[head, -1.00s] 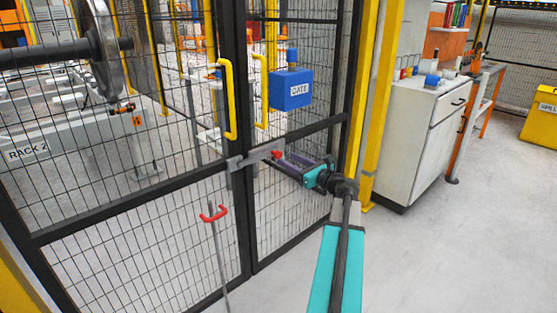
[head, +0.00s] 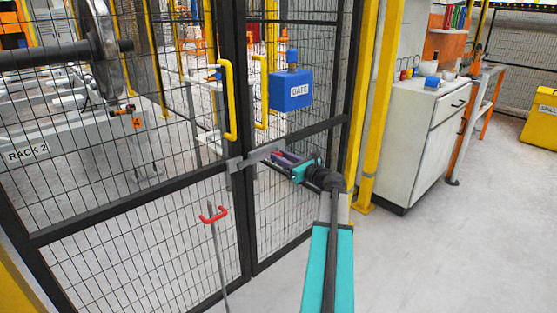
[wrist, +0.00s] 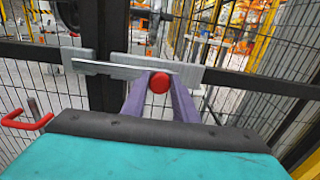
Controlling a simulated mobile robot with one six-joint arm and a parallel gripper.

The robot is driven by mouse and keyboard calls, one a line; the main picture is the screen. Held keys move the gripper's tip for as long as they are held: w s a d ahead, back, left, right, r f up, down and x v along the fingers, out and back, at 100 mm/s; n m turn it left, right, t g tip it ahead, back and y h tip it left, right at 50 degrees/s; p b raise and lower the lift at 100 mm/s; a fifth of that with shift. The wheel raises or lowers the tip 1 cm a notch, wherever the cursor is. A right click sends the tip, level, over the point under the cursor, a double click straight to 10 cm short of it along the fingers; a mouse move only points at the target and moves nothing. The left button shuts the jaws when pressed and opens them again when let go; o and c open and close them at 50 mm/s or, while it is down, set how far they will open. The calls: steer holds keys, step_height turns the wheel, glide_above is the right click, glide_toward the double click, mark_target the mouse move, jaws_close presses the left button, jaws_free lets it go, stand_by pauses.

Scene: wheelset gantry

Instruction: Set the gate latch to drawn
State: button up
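The gate latch (head: 252,158) is a flat grey bar lying across the black posts where two mesh panels meet. In the wrist view the latch bar (wrist: 110,68) runs into a grey bracket, with a round red knob (wrist: 159,82) near its right part. My gripper (wrist: 159,90) has its two purple fingers one on each side of the knob. I cannot tell whether they press on it. In the head view my gripper (head: 278,156) is at the right end of the bar and mostly hides the knob.
A blue box marked GATE (head: 291,90) hangs above the latch. Yellow handles (head: 229,100) stand on the gate. A rod with a red forked top (head: 213,214) stands in front at the left. A white cabinet (head: 425,135) is at the right, beside clear floor.

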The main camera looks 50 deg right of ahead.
jaws_close()
steer(key=d+p, duration=0.2)
steer(key=d, duration=0.4)
steer(key=shift+s+d+p, duration=0.25)
steer(key=shift+s+p, duration=0.05)
steer(key=shift+p, duration=0.05)
steer(key=o, duration=0.8)
jaws_free()
steer(key=shift+d, duration=0.1)
